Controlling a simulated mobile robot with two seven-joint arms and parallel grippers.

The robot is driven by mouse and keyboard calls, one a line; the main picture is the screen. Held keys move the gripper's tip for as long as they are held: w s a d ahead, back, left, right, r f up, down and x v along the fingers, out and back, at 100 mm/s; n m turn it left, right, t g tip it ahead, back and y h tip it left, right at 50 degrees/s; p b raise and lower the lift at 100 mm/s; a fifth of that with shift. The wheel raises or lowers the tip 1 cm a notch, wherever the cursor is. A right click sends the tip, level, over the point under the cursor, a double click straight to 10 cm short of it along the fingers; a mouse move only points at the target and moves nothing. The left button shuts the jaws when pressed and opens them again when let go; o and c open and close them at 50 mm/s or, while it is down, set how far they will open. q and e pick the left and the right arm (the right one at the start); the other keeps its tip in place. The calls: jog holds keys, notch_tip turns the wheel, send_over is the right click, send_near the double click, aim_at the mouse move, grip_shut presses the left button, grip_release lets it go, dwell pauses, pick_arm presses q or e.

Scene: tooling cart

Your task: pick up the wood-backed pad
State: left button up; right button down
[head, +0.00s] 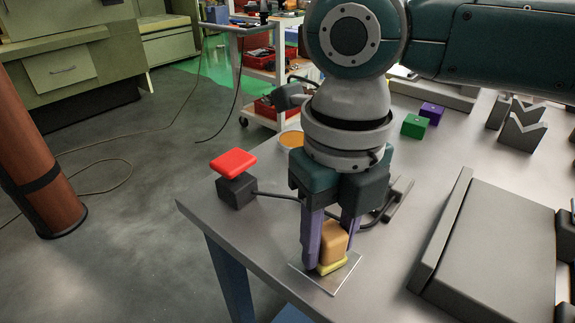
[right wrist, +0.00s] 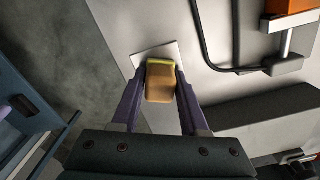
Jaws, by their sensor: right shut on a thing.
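The wood-backed pad (head: 333,241) is a tan wooden block with a yellow layer along its bottom. It is upright at the front left corner of the grey table, over a thin pale square plate (head: 345,278). My right gripper (head: 328,262) points down with its purple fingers on both sides of the pad, shut on it. In the right wrist view the pad (right wrist: 160,84) sits between the two fingertips (right wrist: 160,72), its yellow edge over the plate (right wrist: 141,57). I cannot tell whether the pad touches the plate. My left gripper is not in view.
A black box with a red top (head: 234,163) stands left of the gripper, with a dark cable running from it behind the gripper. A large grey block (head: 495,245) lies to the right. Green (head: 414,126) and purple (head: 432,112) blocks stand farther back. The table's left edge is close.

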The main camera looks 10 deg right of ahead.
aim_at(330, 231)
notch_tip(330, 231, up, 20)
jog(key=p, duration=0.2)
jog(key=shift+p, duration=0.3)
jog(key=c, duration=1)
grip_release()
grip_shut()
